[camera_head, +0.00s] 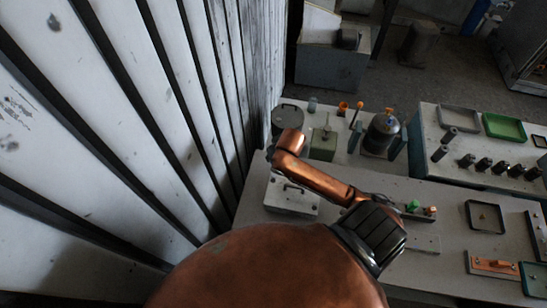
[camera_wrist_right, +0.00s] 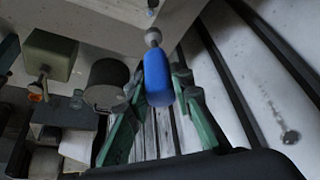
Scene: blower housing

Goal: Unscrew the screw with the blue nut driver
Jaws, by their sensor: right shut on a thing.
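The blue nut driver (camera_wrist_right: 157,80) is in the right wrist view, its handle between the green fingers of my right gripper (camera_wrist_right: 160,90). The gripper is shut on the handle. The driver's metal shaft and rounded grey end (camera_wrist_right: 152,37) point toward a pale surface at the top. A small dark screw-like piece (camera_wrist_right: 150,12) shows on that surface, apart from the driver's end in the picture; how far apart in depth I cannot tell. In the head view my copper arm crosses the bench, and the right gripper and driver are hidden. My left gripper is in neither view.
A dark round pot (camera_head: 287,119) and a green block (camera_head: 323,144) stand at the bench's back left, near the slatted wall (camera_head: 150,110). A dark blower-like housing (camera_head: 381,132) is farther right. A white plate with a handle (camera_head: 291,197) lies near my arm. Trays and dark cylinders stand right.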

